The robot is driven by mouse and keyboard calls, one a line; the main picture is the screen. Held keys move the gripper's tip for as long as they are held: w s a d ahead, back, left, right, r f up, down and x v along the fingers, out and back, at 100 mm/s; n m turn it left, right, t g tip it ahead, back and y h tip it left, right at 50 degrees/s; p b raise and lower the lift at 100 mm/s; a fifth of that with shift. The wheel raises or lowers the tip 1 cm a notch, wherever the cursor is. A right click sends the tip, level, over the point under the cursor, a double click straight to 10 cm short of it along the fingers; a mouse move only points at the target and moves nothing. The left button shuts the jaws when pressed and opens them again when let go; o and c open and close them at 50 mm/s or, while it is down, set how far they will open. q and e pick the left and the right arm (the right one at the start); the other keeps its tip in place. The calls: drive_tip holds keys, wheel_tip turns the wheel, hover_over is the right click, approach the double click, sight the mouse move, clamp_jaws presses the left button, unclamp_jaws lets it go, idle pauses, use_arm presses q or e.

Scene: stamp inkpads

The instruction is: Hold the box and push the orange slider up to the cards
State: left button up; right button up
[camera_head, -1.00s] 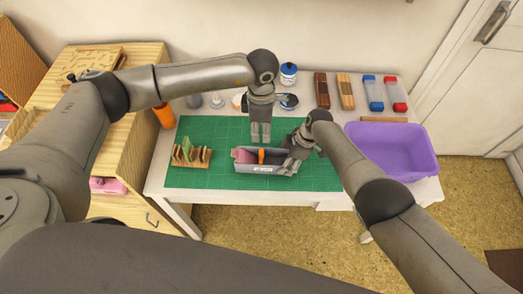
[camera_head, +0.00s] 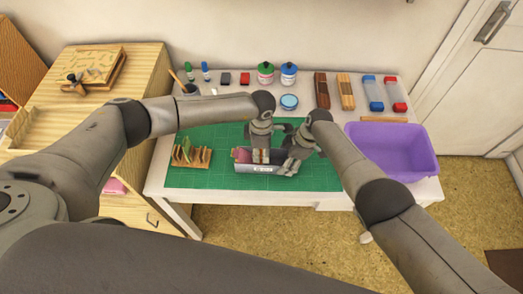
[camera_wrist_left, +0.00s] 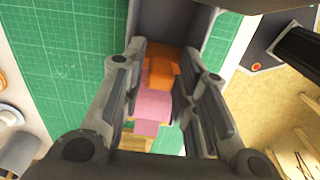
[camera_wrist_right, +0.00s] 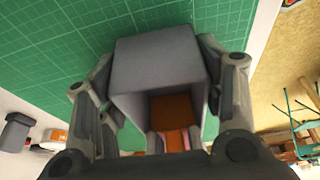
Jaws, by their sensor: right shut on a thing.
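The grey open-topped box (camera_head: 262,169) lies on the green mat, with a pale label on its front. Pink cards (camera_head: 242,155) stand in its left part and also show in the left wrist view (camera_wrist_left: 152,106). The orange slider (camera_wrist_left: 162,72) is inside the box, next to the cards; my left gripper hides it in the head view. My left gripper (camera_head: 261,157) points down into the box, open, its fingers on either side of the slider. My right gripper (camera_head: 287,168) is shut on the box's right end, one finger along each side wall (camera_wrist_right: 158,60).
A wooden rack (camera_head: 190,156) with upright pieces stands left of the box. A purple tub (camera_head: 391,150) is at the right, with jars (camera_head: 289,73) and small items along the back. The mat (camera_head: 215,178) between rack and box is clear.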

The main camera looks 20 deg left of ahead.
use_arm(q)
clamp_jaws()
drive_tip(key=shift+s+a, duration=0.2)
drive_tip(key=shift+a, duration=0.65)
drive_tip(key=shift+s+a, duration=0.2)
drive_tip(key=shift+a, duration=0.65)
unclamp_jaws()
drive_tip(key=shift+d, duration=0.1)
drive_tip(key=shift+r, duration=0.1)
wheel_tip(320, 180, up, 12)
